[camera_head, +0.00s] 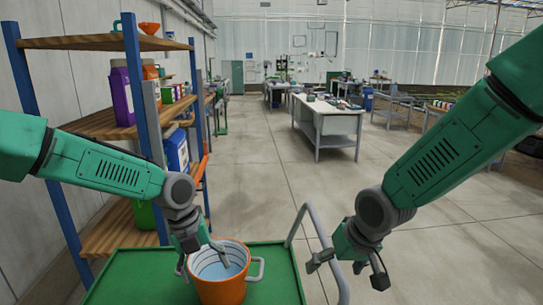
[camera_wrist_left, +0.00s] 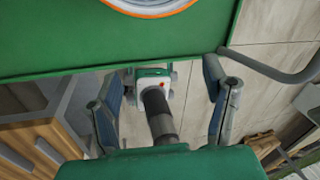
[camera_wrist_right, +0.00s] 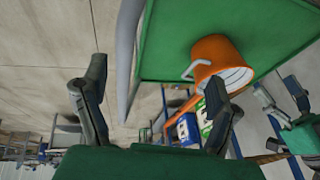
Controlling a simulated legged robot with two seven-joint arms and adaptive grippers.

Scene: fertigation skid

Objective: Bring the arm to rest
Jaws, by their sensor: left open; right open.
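My left gripper (camera_head: 208,258) is open, with its fingers close to the rim of an orange bucket (camera_head: 222,290) in the head view. Its fingers also show spread apart and empty in the left wrist view (camera_wrist_left: 165,95). My right gripper (camera_head: 348,268) is open and empty, out to the right of the grey cart handle (camera_head: 322,240). In the right wrist view its two fingers (camera_wrist_right: 155,105) are spread, with nothing between them. The bucket stands on a green cart top (camera_head: 282,268) and shows a pale inside with ring lines.
A shelf rack with blue posts (camera_head: 132,80) and wooden boards stands at the left, holding a purple jug (camera_head: 121,95) and a blue container (camera_head: 177,150). A white workbench (camera_head: 328,115) stands further back. The concrete floor (camera_head: 255,150) between is clear.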

